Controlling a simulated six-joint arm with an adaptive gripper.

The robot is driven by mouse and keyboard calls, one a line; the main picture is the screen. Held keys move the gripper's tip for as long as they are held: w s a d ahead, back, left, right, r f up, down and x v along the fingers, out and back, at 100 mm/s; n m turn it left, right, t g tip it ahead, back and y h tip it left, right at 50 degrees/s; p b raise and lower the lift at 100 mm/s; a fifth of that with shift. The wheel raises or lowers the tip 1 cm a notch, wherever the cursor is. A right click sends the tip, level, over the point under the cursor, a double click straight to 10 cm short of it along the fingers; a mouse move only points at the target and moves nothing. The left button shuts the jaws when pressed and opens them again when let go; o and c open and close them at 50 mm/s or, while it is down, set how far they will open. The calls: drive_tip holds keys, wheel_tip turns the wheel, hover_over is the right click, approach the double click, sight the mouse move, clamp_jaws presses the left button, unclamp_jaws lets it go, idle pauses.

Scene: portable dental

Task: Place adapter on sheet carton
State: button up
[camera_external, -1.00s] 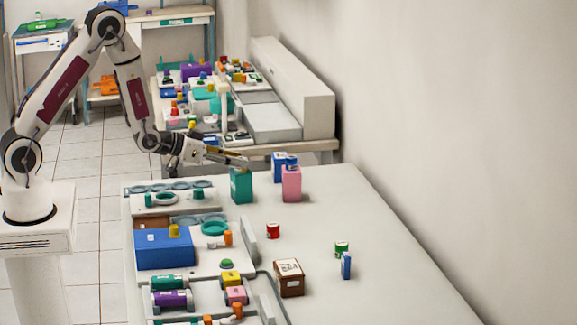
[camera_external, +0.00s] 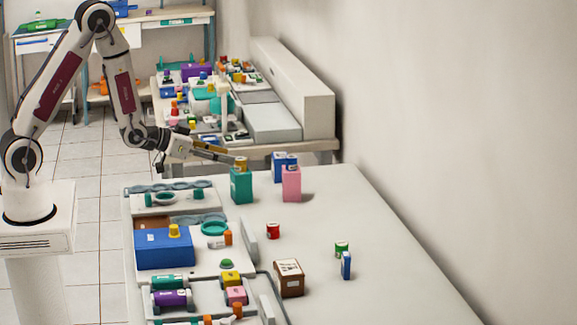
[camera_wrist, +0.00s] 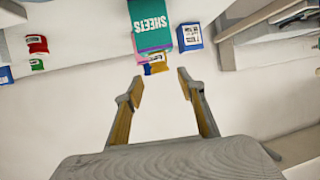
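The sheet carton (camera_external: 241,187) is a teal box standing upright at the far end of the white table. In the wrist view the carton (camera_wrist: 151,24) appears upside down, with "SHEETS" on its face. A small gold-yellow piece, which I take as the adapter (camera_external: 240,163), sits on the carton's top. It also shows in the wrist view (camera_wrist: 157,67) at the carton's top edge. My gripper (camera_external: 229,157) is left of the adapter, apart from it. Its fingers (camera_wrist: 161,78) are spread with nothing between them.
Trays with a large blue box (camera_external: 164,250) fill the table's left side. The table's right side is mostly clear.

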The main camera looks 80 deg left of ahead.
drive_tip(key=shift+v, duration=1.75)
drive_tip(key=s+d+r+m+g+h, duration=0.1)
drive_tip(key=s+d+r+g, duration=0.3)
drive_tip(key=s+d+r, duration=0.55)
drive_tip(key=s+d+r+g, duration=0.1)
drive_tip(key=s+d+r, duration=0.1)
drive_tip(key=s, duration=0.8)
drive_tip(key=s+d+r+m+g+h, duration=0.1)
drive_tip(key=s+d+r+g, duration=0.1)
drive_tip(key=s, duration=0.9)
drive_tip(key=shift+r+g, duration=0.3)
drive_tip(key=shift+r, duration=0.6)
